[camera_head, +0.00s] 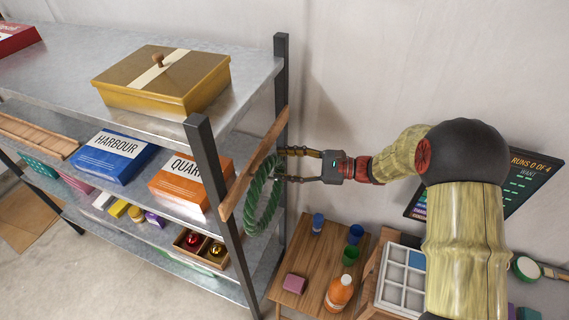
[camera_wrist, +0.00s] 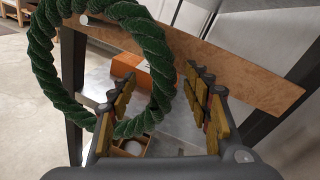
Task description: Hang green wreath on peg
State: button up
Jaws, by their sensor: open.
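The green wreath (camera_head: 262,197) hangs upright against the wooden board (camera_head: 240,190) on the end of the shelf rack. In the wrist view the wreath (camera_wrist: 42,62) is a full ring. A pale round peg end (camera_wrist: 84,19) on the board shows inside the ring's opening, just under its top, so the wreath appears to hang around the peg. My gripper (camera_head: 288,165) is at the wreath's right side. In the wrist view my gripper (camera_wrist: 157,98) is open, with the wreath's right part showing between the fingers. I cannot tell whether either finger touches it.
The rack's dark upright (camera_head: 220,190) stands beside the board. The shelves hold a gold box (camera_head: 165,82), a blue box (camera_head: 115,155) and an orange box (camera_head: 190,182). A small wooden table (camera_head: 320,250) with cups and an orange bottle (camera_head: 339,292) stands below my arm.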

jog(key=s+d+r, duration=0.1)
jog(key=d, duration=1)
jog(key=shift+s+d, duration=0.25)
jog(key=shift+d, duration=0.15)
jog(key=s+d+f+n+g+h+b, duration=0.25)
jog(key=s+f+n+g+h, duration=0.35)
jog(key=s+f, duration=0.55)
jog(key=s+d+r+n+t+h+b, duration=0.2)
jog(key=s+d+n+t+h+b, duration=0.1)
jog(key=s+b, duration=0.4)
jog(key=s+d+r+n+t+h+b, duration=0.2)
jog(key=s+d+n+t+h+b, duration=0.2)
jog(key=s, duration=0.5)
jog(key=n+t+h+b, duration=0.2)
jog(key=h+b, duration=0.1)
jog(key=shift+r+t+h+b, duration=0.25)
jog(key=shift+t+h+b, duration=0.05)
jog(key=shift+h, duration=0.1)
jog(key=shift+c, duration=0.7)
